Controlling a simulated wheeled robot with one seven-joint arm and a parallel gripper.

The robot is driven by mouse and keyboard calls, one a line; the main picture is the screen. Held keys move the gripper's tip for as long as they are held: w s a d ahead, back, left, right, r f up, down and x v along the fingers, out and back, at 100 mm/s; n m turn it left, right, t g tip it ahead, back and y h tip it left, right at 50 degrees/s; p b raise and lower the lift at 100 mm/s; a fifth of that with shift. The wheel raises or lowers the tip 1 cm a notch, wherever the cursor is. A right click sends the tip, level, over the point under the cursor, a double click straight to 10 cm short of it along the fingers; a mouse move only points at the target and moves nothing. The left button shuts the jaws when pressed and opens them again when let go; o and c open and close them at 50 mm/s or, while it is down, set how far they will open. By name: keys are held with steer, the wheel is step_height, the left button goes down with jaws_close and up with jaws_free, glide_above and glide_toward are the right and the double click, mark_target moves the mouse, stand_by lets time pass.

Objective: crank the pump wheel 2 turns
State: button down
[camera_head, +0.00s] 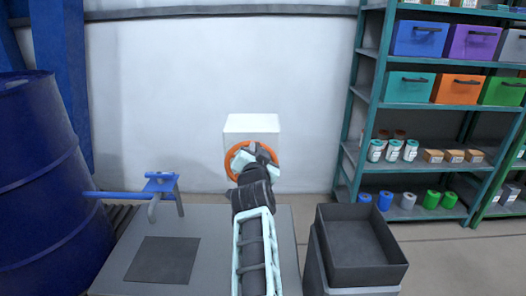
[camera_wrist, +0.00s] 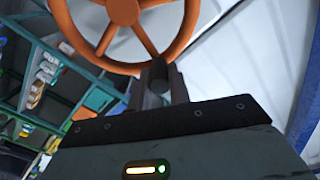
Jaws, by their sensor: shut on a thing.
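The orange pump wheel (camera_head: 229,165) is mounted on the front of a white box (camera_head: 251,123) by the back wall. In the wrist view the wheel (camera_wrist: 187,30) fills the top, with its hub and spokes showing. My gripper (camera_wrist: 158,88) is at the lower part of the rim, shut on a dark, round handle (camera_wrist: 158,70) that stands out from the wheel. In the head view my arm and gripper (camera_head: 254,156) cover the wheel's middle and much of its lower right, so the grip itself is hidden there.
A dark open bin (camera_head: 361,243) stands right. A blue drum (camera_head: 45,190) is far left; loaded shelves (camera_head: 417,106) are right.

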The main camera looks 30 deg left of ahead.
steer(key=shift+s+a+r+n, duration=0.1)
steer(key=shift+s+a+n, duration=0.25)
steer(key=shift+n, duration=0.3)
steer(key=shift+s+a+n, duration=0.1)
steer(key=shift+a+n, duration=0.3)
steer(key=shift+n, duration=0.25)
steer(key=c, duration=1.3)
jaws_free()
steer(key=shift+a, duration=0.1)
steer(key=shift+s, duration=0.1)
